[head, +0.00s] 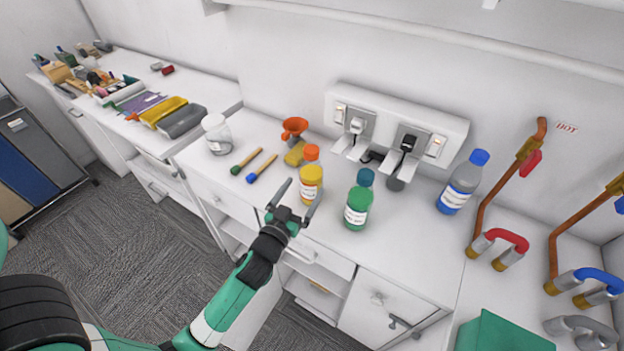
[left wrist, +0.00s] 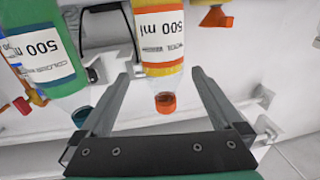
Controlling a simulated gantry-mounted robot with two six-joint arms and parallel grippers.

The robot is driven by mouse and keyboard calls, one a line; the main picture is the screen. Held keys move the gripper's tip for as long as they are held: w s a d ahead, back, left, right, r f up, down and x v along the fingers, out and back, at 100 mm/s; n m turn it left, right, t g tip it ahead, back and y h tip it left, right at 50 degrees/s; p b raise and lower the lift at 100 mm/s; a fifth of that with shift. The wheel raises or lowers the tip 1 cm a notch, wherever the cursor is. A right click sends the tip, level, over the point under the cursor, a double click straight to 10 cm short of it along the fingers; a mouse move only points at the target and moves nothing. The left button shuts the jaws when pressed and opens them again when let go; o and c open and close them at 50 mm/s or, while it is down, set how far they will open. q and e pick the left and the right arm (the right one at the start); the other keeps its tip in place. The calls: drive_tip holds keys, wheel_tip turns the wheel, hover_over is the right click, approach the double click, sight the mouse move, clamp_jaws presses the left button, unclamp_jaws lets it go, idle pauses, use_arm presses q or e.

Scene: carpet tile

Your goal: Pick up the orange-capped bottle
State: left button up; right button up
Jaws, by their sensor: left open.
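The orange-capped bottle (head: 311,176) has yellow contents and a white label, and stands upright on the white bench. In the left wrist view, which is upside down, the bottle (left wrist: 158,70) appears between and beyond the fingertips. My left gripper (head: 306,186) is open and empty, in front of the bottle with a finger to each side of it in the picture. In the left wrist view its fingers (left wrist: 161,73) are spread wider than the bottle; contact cannot be seen. My right gripper is not in view.
A green bottle (head: 358,207) stands close to the right, also seen in the wrist view (left wrist: 42,45). A blue-capped bottle (head: 462,184) is farther right. Two brushes (head: 254,163), a white jar (head: 216,137) and an orange funnel (head: 293,129) lie left or behind. A socket box (head: 372,128) is on the wall.

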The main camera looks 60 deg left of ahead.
sight(312, 174)
use_arm(q)
drive_tip(key=shift+x, duration=0.85)
drive_tip(key=x, duration=0.5)
drive_tip(key=shift+a+f+p, duration=0.2)
drive_tip(key=shift+p, duration=0.15)
drive_tip(key=shift+r, duration=0.1)
clamp_jaws()
